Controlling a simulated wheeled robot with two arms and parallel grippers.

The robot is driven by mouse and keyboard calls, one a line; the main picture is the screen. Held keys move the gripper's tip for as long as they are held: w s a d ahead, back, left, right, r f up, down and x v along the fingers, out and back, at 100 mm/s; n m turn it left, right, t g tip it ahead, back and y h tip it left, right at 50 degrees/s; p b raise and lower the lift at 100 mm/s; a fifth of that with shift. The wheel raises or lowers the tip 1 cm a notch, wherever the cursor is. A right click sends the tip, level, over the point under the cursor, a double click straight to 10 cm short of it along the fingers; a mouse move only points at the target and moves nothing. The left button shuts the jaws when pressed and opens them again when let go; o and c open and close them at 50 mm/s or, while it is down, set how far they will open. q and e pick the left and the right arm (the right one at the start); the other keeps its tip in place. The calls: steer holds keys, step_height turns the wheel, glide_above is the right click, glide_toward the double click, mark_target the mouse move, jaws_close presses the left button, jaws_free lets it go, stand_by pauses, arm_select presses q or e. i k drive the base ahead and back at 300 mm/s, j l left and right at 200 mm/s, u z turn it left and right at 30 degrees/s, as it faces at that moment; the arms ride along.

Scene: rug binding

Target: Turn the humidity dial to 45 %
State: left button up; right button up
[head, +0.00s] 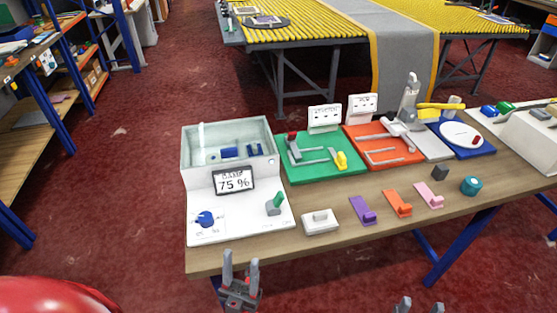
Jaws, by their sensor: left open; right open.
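The humidity dial is a blue knob (205,218) on the lower left of a white panel (238,222) on the bench. Small markings sit around it, too small to read.
A grey-green switch or block (274,205) stands on the panel's right. A white block (320,221) and purple (362,210), orange (398,203) and pink (429,195) pieces line the bench front (340,235). Green (322,166) and red (380,147) boards lie behind.

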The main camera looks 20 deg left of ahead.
mark_target(205, 218)
steer(key=u, duration=1)
steer(key=j, duration=0.1)
